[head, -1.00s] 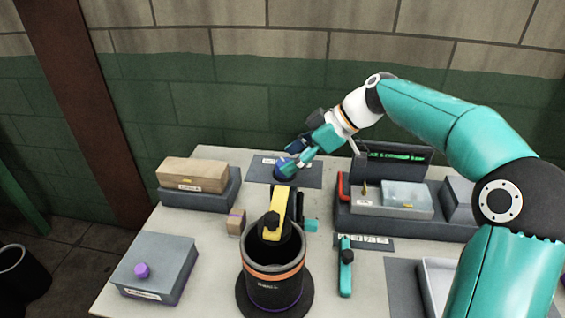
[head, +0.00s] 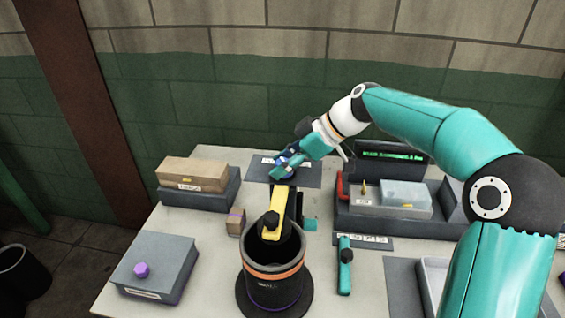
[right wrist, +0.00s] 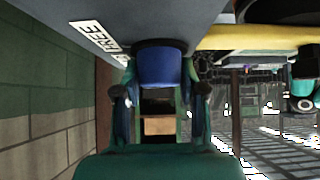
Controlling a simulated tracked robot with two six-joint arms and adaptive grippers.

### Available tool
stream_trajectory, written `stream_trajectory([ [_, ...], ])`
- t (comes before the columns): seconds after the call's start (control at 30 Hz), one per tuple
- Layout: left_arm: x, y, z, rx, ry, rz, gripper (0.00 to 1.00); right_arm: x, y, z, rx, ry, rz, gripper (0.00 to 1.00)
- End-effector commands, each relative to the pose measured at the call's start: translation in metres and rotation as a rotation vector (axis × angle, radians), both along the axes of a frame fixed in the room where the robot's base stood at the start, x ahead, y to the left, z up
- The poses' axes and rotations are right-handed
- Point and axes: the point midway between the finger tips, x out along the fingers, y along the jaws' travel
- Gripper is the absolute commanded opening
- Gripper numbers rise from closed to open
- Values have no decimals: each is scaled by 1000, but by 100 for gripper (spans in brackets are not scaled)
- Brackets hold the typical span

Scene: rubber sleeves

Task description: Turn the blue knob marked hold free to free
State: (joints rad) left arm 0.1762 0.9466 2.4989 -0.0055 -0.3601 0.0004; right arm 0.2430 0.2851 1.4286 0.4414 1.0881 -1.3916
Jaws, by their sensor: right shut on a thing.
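The blue knob (right wrist: 163,68) stands between the two fingers of my right gripper (right wrist: 160,100) in the right wrist view, and the fingers are shut on it. In the head view the right gripper (head: 286,165) comes to the knob from the right. The fingers cover most of the knob there. The knob is at a dark plate (head: 312,176) at the back of the table. A white label with dark letters (right wrist: 98,40) lies beside the knob, partly hidden in the right wrist view. The knob's pointer mark cannot be made out. My left gripper is not in view.
A dark round pot (head: 273,285) with an orange band and a yellow lever (head: 279,203) stands in front of the knob. A grey box with a purple knob (head: 141,270) is at the left front. A grey tray (head: 350,218) with boxes is at the right.

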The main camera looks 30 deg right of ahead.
Motion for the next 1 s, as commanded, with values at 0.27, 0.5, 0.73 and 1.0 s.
stream_trajectory([
  [0.27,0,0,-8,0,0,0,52,0,-2,-1,3,-3,-38,6],
  [0.5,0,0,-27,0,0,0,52,0,-2,-2,3,-6,-164,6],
  [0.73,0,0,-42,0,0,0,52,0,-2,0,2,-9,-356,6],
  [1.0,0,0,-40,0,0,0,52,0,-1,3,2,-9,-600,6],
])
